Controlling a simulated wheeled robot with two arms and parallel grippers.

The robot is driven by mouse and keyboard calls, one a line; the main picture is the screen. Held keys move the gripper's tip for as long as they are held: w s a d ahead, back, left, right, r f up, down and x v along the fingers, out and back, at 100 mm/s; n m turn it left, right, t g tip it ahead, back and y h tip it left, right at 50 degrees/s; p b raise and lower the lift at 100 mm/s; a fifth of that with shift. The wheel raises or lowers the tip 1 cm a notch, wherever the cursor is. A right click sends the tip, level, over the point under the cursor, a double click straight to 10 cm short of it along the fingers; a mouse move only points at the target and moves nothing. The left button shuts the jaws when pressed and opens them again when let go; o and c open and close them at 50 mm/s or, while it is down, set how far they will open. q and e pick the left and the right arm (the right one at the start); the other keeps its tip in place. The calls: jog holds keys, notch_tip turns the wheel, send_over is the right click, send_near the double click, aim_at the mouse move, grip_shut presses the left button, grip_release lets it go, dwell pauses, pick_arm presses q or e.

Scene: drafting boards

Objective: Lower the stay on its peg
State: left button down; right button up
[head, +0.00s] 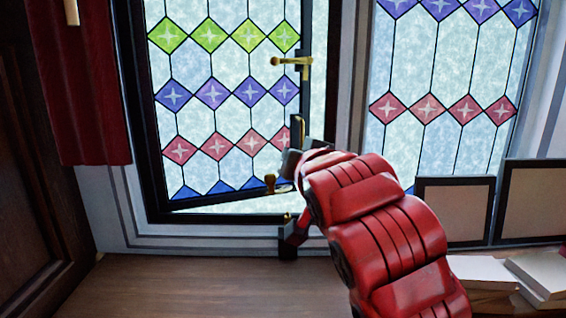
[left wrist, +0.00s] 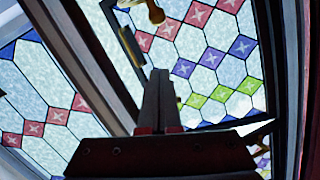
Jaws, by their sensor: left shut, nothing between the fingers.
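The knob also shows at the top of the left wrist view (left wrist: 156,12). A small brass peg (head: 288,217) stands on the sill frame below. Whether the stay touches the peg cannot be told. My left gripper (left wrist: 160,75) is shut and empty, its fingers together. The knob is beyond the fingertips in the left wrist view. In the head view my red arm largely hides this hand. My right gripper is not in view.
A brass handle (head: 290,62) is on the casement's right side. A second leaded window (head: 445,60) is to the right. A red curtain (head: 80,90) hangs at left.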

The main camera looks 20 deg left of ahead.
pick_arm(q)
jog(key=p, duration=0.5)
send_over(277, 192)
jog(key=w, duration=0.3)
jog(key=f, duration=0.2)
jog(key=shift+s+a+f+p, duration=0.1)
jog(key=shift+s+f+p, duration=0.55)
jog(key=shift+s+f, duration=0.6)
jog(key=shift+a+f, duration=0.1)
jog(key=shift+f, duration=0.05)
